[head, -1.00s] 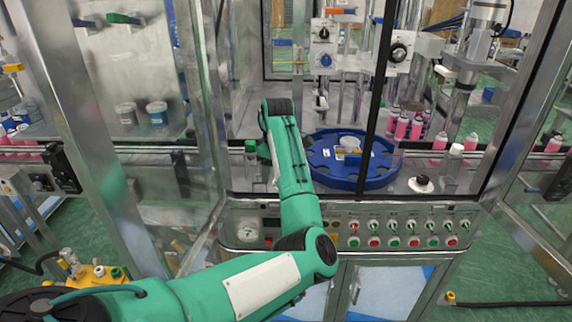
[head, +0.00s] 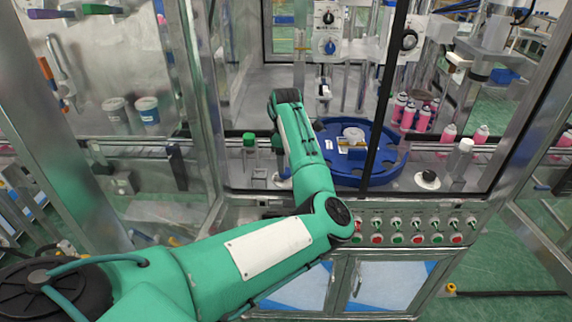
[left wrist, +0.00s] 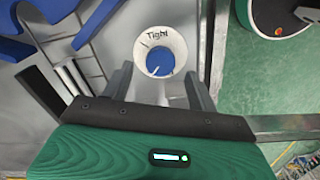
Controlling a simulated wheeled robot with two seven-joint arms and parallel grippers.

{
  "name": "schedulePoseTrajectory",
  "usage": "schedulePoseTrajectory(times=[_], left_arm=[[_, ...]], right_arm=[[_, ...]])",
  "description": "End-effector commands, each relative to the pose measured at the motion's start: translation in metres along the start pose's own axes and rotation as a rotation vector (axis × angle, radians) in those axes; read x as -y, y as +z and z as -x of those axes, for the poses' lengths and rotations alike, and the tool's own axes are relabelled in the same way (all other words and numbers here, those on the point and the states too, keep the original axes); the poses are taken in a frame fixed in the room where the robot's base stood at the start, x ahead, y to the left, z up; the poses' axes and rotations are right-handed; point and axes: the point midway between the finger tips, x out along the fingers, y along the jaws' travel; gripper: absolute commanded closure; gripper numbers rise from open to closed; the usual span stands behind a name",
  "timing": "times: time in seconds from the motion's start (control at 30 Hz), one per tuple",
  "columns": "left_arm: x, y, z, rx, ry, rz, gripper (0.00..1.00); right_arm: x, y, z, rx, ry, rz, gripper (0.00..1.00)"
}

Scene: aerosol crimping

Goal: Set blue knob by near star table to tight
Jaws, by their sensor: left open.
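The blue knob (left wrist: 160,61) sits in a white round dial with the word "Tight" at its upper rim in the left wrist view. A pale mark shows near the knob's lower left edge; I cannot tell for sure where the knob points. My left gripper (left wrist: 158,75) is open, with one finger on each side of the dial's lower part; I see no contact. In the head view my forearm largely hides the hand. The blue star table (head: 385,168) is just right of my forearm, and its edge shows at the wrist view's upper left. My right gripper is not in view.
A black-and-white knob (head: 428,178) stands right of the star table. A green-capped bottle (head: 249,146) stands left of my forearm. Pink cans (head: 405,112) are behind the table. Another blue knob (head: 330,46) is on the upper panel.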

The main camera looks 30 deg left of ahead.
Motion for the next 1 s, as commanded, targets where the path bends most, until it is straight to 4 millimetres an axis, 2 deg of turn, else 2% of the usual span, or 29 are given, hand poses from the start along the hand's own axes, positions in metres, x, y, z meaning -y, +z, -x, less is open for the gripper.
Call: schedulePoseTrajectory(times=[0.1,0.23,0.6,0.67,0.83,1.0], left_arm=[[0.0,0.0,-0.017,0.001,-0.001,-0.002,0.41],[0.0,0.0,-0.031,0.001,0.0,-0.001,0.41],[0.0,0.0,-0.037,0.001,0.001,0.0,0.41],[0.0,0.0,-0.037,0.001,0.001,0.0,0.51],[0.0,0.0,-0.037,0.001,0.001,0.0,0.84],[0.0,0.0,-0.037,0.0,0.001,-0.004,0.86]], right_arm=[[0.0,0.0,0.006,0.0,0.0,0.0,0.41],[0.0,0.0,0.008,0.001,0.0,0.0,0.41],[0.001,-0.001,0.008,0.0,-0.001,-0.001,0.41],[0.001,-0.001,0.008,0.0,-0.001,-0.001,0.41],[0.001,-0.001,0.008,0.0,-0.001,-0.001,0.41],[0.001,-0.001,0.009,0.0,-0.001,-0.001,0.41]])
